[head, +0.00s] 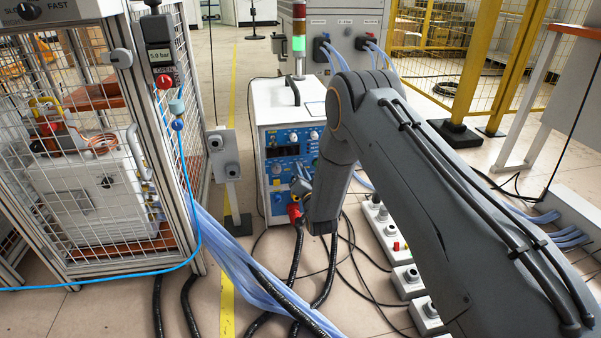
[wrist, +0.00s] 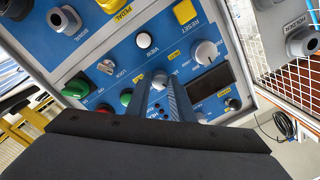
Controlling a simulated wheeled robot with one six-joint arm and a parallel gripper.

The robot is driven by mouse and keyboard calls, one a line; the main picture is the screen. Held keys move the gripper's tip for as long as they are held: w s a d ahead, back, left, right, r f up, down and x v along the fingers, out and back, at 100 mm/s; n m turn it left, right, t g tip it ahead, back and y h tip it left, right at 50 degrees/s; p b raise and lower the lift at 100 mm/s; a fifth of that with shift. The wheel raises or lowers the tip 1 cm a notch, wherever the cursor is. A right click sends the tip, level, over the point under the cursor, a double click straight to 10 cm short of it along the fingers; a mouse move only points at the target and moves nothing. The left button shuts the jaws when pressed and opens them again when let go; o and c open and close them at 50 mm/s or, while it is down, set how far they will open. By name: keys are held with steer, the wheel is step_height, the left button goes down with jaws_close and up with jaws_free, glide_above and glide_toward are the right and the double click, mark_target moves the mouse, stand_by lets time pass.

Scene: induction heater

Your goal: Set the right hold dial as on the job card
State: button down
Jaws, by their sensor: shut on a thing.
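The heater's blue control panel (head: 285,152) faces me on the front of a white cabinet. In the wrist view the panel (wrist: 120,45) is tilted and close. My gripper (wrist: 161,88) is shut on a pale dial (wrist: 159,78), with one finger on each side of it. Its label and pointer are hidden or too small to read, so I cannot tell its setting. Another pale dial (wrist: 206,52) is free beside it. In the head view my arm hides the gripper and part of the panel. A white sheet (head: 315,108) lies on the cabinet top, its writing unreadable.
Near the fingers are a dark display (wrist: 207,87), a green button (wrist: 126,98), a larger green knob (wrist: 75,88), a white button (wrist: 143,40) and a yellow button (wrist: 185,12). A mesh cage (head: 90,130) stands left. Cables (head: 297,250) hang below the panel.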

steer(key=shift+d+n+p, duration=0.1)
steer(key=shift+n+p, duration=2.55)
steer(key=shift+n, duration=1.75)
steer(key=c, duration=1.5)
jaws_free()
steer(key=shift+c, duration=0.2)
steer(key=p+v, duration=0.3)
steer(key=v, duration=0.5)
steer(key=shift+w+r, duration=0.1)
steer(key=shift+r, duration=0.05)
